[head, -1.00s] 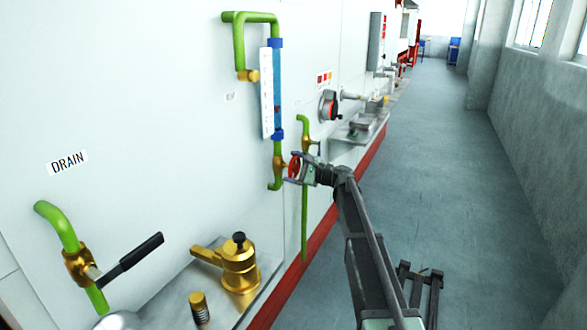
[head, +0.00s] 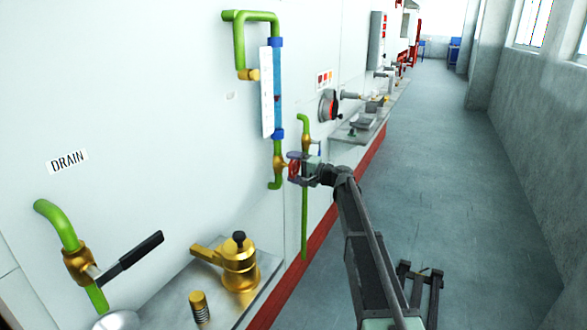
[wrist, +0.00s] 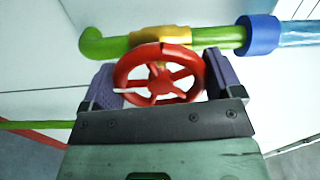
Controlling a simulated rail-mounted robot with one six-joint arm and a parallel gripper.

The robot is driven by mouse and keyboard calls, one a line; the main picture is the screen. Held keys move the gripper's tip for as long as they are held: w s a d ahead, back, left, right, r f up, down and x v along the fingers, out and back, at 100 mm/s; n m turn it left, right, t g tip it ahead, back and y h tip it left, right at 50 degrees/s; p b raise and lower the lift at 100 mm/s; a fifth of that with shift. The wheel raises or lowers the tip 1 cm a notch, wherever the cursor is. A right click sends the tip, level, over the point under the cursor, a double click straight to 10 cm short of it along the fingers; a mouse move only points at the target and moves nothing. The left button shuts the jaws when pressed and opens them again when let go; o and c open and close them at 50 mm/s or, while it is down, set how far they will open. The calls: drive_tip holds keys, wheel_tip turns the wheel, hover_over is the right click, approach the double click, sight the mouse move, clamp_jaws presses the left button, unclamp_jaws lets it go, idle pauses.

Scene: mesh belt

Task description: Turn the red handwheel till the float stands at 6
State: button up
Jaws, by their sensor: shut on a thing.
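The red handwheel (head: 294,169) is on a brass valve low on the green pipe at the wall. In the wrist view the handwheel (wrist: 126,62) lies between the two purple pads of my gripper (wrist: 160,78), which is shut on its rim from both sides. In the head view my gripper (head: 297,167) is at the wheel, with one finger above it. Above the valve stands a blue sight tube (head: 278,75) with a white scale plate (head: 266,92) beside it. A small dark float (head: 277,98) shows about mid-tube; the scale figures are too small to read.
A second thin green pipe (head: 304,225) with a brass valve stands just right of the wheel. A drain valve with a black lever (head: 133,257) and a brass fitting (head: 239,265) are nearer, at lower left. The floor aisle (head: 450,170) on the right is open.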

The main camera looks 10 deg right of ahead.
idle(0.3)
drive_tip(key=o, duration=0.7)
drive_tip(key=shift+s+d, duration=0.1)
drive_tip(key=shift+d, duration=0.05)
drive_tip(key=v, duration=1)
drive_tip(key=shift+s+d, duration=0.15)
drive_tip(key=shift+d, duration=0.1)
